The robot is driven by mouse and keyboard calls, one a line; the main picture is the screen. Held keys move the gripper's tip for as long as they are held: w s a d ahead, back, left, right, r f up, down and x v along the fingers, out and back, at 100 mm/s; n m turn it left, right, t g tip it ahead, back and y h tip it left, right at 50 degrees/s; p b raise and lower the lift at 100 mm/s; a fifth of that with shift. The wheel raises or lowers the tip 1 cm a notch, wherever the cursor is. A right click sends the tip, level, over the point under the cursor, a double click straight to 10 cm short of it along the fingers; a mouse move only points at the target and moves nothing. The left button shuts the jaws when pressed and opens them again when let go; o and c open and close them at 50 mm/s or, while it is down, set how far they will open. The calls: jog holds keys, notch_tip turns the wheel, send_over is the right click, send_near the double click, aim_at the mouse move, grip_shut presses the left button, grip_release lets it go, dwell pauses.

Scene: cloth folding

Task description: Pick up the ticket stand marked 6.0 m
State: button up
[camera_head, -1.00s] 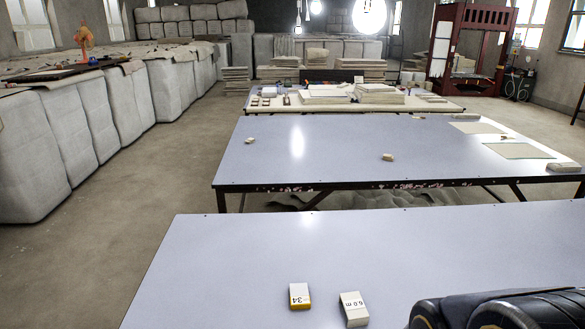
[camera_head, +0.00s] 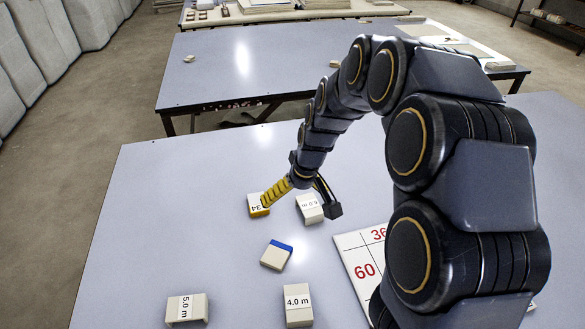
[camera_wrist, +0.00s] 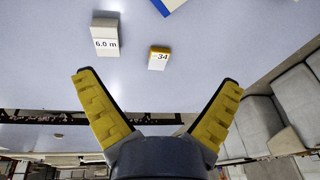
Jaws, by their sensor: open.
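The ticket stand marked 6.0 m (camera_head: 309,208) is a small white block on the near table, just right of the yellow-and-white block marked 34 (camera_head: 257,207). In the wrist view the 6.0 m stand (camera_wrist: 105,38) is at upper left, ahead of the fingers, with the 34 block (camera_wrist: 159,58) near the middle. My gripper (camera_head: 303,200) has yellow finger pads and hangs over the table around these two blocks. In the wrist view my gripper (camera_wrist: 158,85) is spread wide with nothing between its fingers.
Nearby lie a blue-and-white block (camera_head: 276,256), a stand marked 5.0 m (camera_head: 186,309), a stand marked 4.0 m (camera_head: 298,305) and a white board with red numbers (camera_head: 352,248), partly behind my arm. The near table's left side (camera_head: 150,210) is clear.

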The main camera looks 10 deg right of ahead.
jog(key=w+d+f+t, duration=0.1)
jog(key=w+d+f, duration=0.2)
jog(key=w+f, duration=0.3)
jog(key=t+h, duration=0.1)
send_near(308, 201)
notch_tip(308, 201, down, 3)
jog(key=shift+w+d+f, duration=0.1)
jog(key=shift+w+f, duration=0.05)
jog(key=shift+w+a+x, duration=0.1)
jog(key=shift+w+x, duration=0.05)
jog(key=shift+x, duration=1.75)
jog(key=shift+w+a+x, duration=0.1)
jog(key=shift+w+x, duration=0.1)
jog(key=shift+x, duration=1.65)
jog(key=c, duration=1.2)
